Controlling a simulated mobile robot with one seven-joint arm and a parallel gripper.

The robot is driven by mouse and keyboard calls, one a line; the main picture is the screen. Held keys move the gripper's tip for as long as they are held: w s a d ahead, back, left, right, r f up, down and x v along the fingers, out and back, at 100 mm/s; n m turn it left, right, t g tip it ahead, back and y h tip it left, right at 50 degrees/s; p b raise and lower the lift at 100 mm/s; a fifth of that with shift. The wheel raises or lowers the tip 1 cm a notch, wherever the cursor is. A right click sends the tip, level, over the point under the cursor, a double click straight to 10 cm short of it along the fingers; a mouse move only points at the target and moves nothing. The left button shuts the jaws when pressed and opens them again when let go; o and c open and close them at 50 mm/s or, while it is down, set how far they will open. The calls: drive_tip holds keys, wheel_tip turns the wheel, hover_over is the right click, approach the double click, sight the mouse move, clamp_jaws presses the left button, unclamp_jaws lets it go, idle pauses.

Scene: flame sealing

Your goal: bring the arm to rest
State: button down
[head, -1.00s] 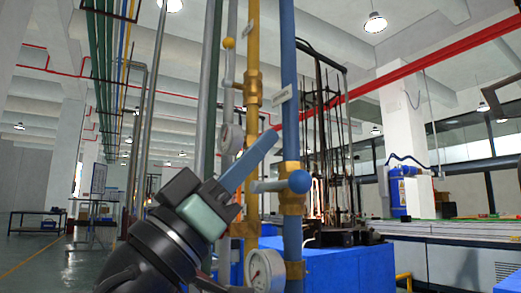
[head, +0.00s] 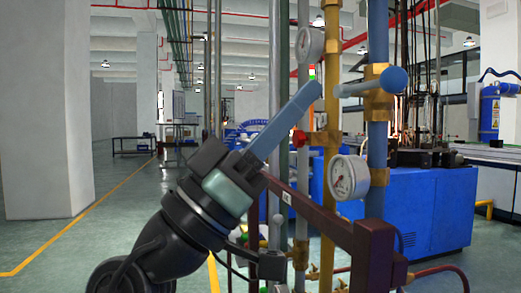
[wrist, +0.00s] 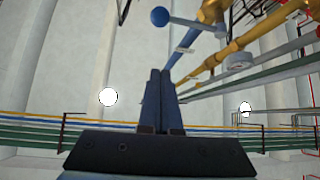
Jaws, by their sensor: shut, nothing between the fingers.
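My gripper (head: 316,88) is raised in the middle of the head view, its long blue fingers pressed together and pointing up to the right. Nothing is between them. In the wrist view the shut fingers (wrist: 160,75) point up towards the ceiling. A blue ball-ended valve handle (head: 394,80) on the blue pipe is to the right of the fingertips. The same blue ball (wrist: 160,16) shows beyond the fingertips in the wrist view. The fingers look apart from the handle, though the depth is hard to judge.
A pressure gauge (head: 349,178) and a brown metal frame (head: 372,250) stand close to the right of my arm. A yellow pipe (head: 331,130) rises behind the fingers. A blue cabinet (head: 430,205) is farther back. Open floor lies left, beside a white column (head: 45,120).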

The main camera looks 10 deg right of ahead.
drive_tip(key=shift+t, duration=0.3)
drive_tip(key=w+a+f+n+t+y, duration=0.3)
drive_tip(key=n+t+y, duration=0.4)
drive_tip(key=t+y, duration=0.55)
drive_tip(key=s+a+r+n+t+y, duration=0.2)
drive_tip(key=s+a+n+t+y, duration=0.7)
drive_tip(key=y, duration=0.6)
wheel_tip(320, 180, up, 38)
drive_tip(key=m+p, duration=0.2)
drive_tip(key=p, duration=3.6)
drive_tip(key=shift+s+d+f+t+h, duration=0.25)
drive_tip(key=shift+d+t+h, duration=0.1)
drive_tip(key=shift+h, duration=0.1)
